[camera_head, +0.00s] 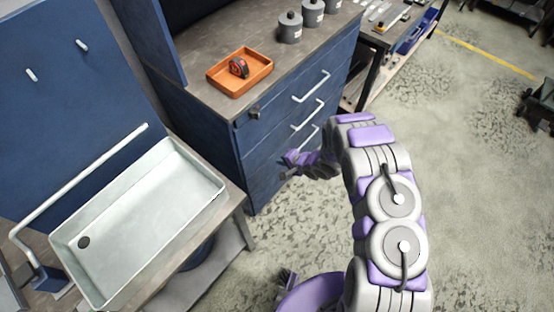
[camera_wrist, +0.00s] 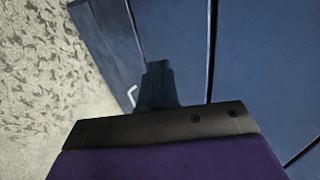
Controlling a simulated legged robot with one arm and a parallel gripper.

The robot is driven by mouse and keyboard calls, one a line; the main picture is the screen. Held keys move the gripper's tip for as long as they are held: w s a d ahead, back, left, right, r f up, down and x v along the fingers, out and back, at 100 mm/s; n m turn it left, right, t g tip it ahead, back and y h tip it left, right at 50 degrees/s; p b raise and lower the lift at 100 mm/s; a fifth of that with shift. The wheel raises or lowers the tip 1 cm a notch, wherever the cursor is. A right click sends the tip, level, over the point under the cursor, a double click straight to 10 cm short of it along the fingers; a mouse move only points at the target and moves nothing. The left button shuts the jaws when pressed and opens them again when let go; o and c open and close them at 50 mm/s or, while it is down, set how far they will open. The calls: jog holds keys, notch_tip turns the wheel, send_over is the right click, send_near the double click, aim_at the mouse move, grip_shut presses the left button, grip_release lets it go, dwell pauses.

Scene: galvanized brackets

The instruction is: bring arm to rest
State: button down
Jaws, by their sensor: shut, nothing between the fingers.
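My arm reaches up from the bottom right of the head view and bends left toward the front of a blue drawer cabinet (camera_head: 270,150). My gripper (camera_head: 287,165) is at its end, close to the lower drawer fronts and below the countertop. Whether it touches them I cannot tell. In the wrist view my gripper (camera_wrist: 157,70) is shut and empty, with its fingers together and blue cabinet panels (camera_wrist: 260,60) filling the view beyond.
An orange tray (camera_head: 215,84) with a red and black tape measure (camera_head: 238,67) sits on the counter, near grey canisters (camera_head: 290,27). A pale sink basin (camera_head: 140,225) stands left. A workbench (camera_head: 385,35) stands at the back. Open floor (camera_head: 480,180) lies right.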

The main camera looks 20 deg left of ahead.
jog(key=shift+s+d+r, duration=0.1)
jog(key=shift+s+r, duration=0.05)
jog(key=shift+r, duration=0.1)
jog(key=shift+d, duration=0.1)
